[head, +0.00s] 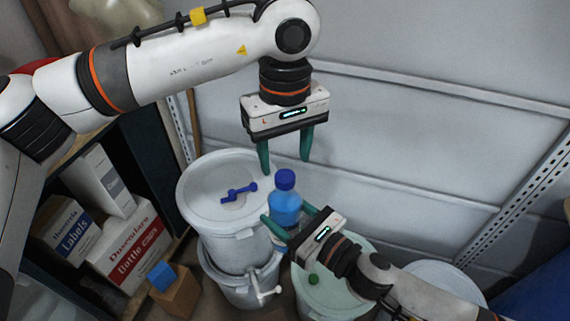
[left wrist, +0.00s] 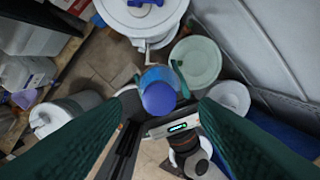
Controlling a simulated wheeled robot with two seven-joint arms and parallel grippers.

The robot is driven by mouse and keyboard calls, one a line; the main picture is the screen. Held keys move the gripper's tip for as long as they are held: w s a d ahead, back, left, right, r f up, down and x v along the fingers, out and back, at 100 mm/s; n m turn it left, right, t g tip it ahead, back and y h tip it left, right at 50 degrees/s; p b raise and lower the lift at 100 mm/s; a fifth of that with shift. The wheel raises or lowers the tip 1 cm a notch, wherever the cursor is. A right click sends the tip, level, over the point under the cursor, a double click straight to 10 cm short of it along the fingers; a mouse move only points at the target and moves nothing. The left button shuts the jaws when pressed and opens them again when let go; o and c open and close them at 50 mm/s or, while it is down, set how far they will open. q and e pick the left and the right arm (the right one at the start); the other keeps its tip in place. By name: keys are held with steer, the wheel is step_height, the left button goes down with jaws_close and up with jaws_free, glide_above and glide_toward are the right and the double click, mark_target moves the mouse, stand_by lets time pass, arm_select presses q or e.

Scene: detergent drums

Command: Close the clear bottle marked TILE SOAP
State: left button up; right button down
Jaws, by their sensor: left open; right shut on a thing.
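A clear bottle (head: 285,208) with blue liquid stands upright in the head view; its label is not readable. A blue cap (head: 285,179) sits on its neck; I cannot tell how tight it is. My right gripper (head: 284,214) is shut on the bottle's body from the front right. My left gripper (head: 285,165) is open and empty, pointing down just above the cap. In the left wrist view the cap (left wrist: 159,98) lies between and beyond the open green fingers and hides most of the bottle (left wrist: 157,75).
A white lidded drum (head: 215,185) with a blue tap-like piece (head: 238,192) on top stands left of the bottle. A pale green drum lid (head: 340,290) lies under my right arm. Boxes (head: 130,250) fill the shelf at left. A grey wall stands behind.

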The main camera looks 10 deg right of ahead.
arm_select(q)
step_height(320, 180, up, 8)
stand_by(0.8)
